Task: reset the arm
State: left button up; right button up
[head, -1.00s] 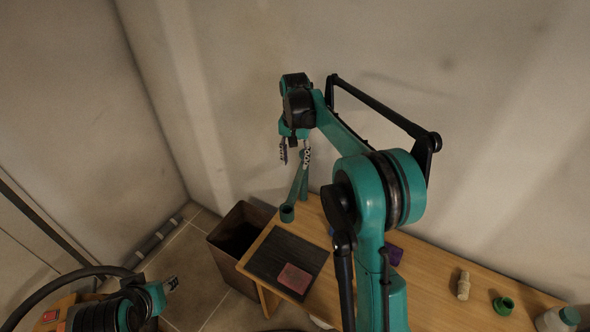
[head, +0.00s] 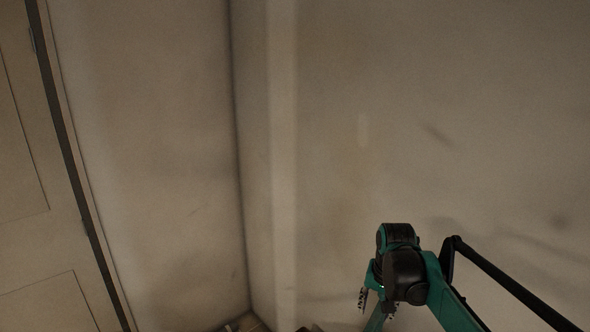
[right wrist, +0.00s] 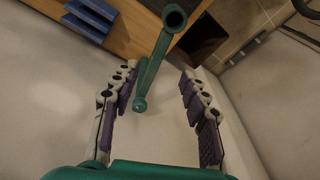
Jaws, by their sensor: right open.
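My right gripper (head: 376,304) is low in the head view, hanging at the end of its teal and black arm in front of the pale wall. In the right wrist view its two fingers (right wrist: 160,78) are spread apart. A teal rod (right wrist: 150,70) with a round hollow end shows in the gap between them; I cannot tell whether it touches a finger. My left gripper is out of view.
In the right wrist view, a wooden table (right wrist: 130,38) with a blue slotted object (right wrist: 90,18) is at the upper left. A dark bin (right wrist: 205,38) stands beside it. Walls and a panelled door (head: 30,200) fill the head view.

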pick_arm(q)
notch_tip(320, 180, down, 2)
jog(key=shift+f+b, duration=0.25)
jog(key=shift+b, duration=0.9)
pick_arm(e)
jog(key=s+a+f+n+t, duration=0.1)
jog(key=s+f+n+t, duration=0.1)
jog(key=s, duration=0.8)
jog(key=s+a+f+n+t, duration=0.2)
jog(key=s+f, duration=0.3)
jog(key=s, duration=0.5)
jog(key=shift+s+a+f+n+t, duration=0.2)
jog(key=shift+s+f+n+t, duration=0.1)
jog(key=shift+n+t, duration=0.25)
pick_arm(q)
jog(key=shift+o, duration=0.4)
